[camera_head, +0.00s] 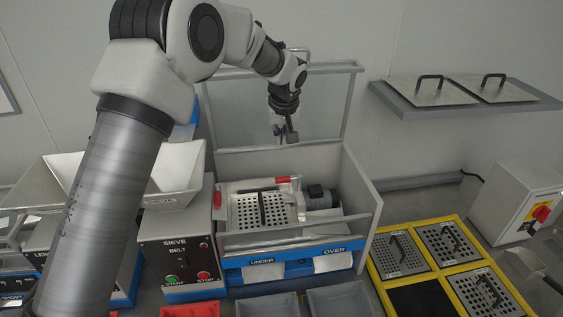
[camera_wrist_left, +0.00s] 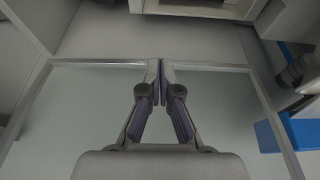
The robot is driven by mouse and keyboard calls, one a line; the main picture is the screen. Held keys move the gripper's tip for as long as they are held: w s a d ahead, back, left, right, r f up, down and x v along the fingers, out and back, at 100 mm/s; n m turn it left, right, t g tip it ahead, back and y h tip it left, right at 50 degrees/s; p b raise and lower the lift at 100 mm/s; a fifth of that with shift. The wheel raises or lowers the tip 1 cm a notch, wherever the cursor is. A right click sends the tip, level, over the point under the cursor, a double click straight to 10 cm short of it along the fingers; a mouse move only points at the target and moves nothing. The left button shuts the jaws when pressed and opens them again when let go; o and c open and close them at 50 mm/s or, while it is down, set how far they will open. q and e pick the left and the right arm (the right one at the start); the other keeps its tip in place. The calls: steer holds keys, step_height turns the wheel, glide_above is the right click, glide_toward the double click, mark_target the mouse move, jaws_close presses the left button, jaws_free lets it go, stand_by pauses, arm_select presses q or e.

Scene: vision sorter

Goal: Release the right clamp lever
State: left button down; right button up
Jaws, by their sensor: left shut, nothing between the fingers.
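The sieve box (camera_head: 362,200) stands open, with a perforated sieve plate (camera_head: 247,211) inside it. A red clamp lever handle (camera_head: 283,180) lies at the plate's back right. Another red handle (camera_head: 217,199) is at its left side. My left gripper (camera_head: 288,137) hangs above and behind the box, in front of the raised clear lid (camera_head: 325,105), apart from both handles. In the left wrist view its fingers (camera_wrist_left: 161,82) are together and empty, with the framed clear lid (camera_wrist_left: 75,105) behind them. No red handle shows in that view.
A motor (camera_head: 320,197) sits right of the plate inside the box. A sieve belt control box (camera_head: 176,250) stands at left. A yellow rack (camera_head: 437,262) of perforated plates lies at right, below a shelf (camera_head: 450,108) with two handled plates. A switch box (camera_head: 520,205) stands far right.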

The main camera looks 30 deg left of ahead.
arm_select(q)
step_height(320, 180, down, 10)
steer(key=s+p, duration=0.1)
steer(key=p, duration=0.4)
steer(key=shift+d, duration=0.25)
arm_select(e)
steer(key=r, duration=0.5)
steer(key=shift+s+r, duration=0.2)
steer(key=shift+s, duration=0.05)
arm_select(q)
steer(key=shift+w+a+f, duration=0.1)
arm_select(e)
steer(key=shift+w, duration=0.1)
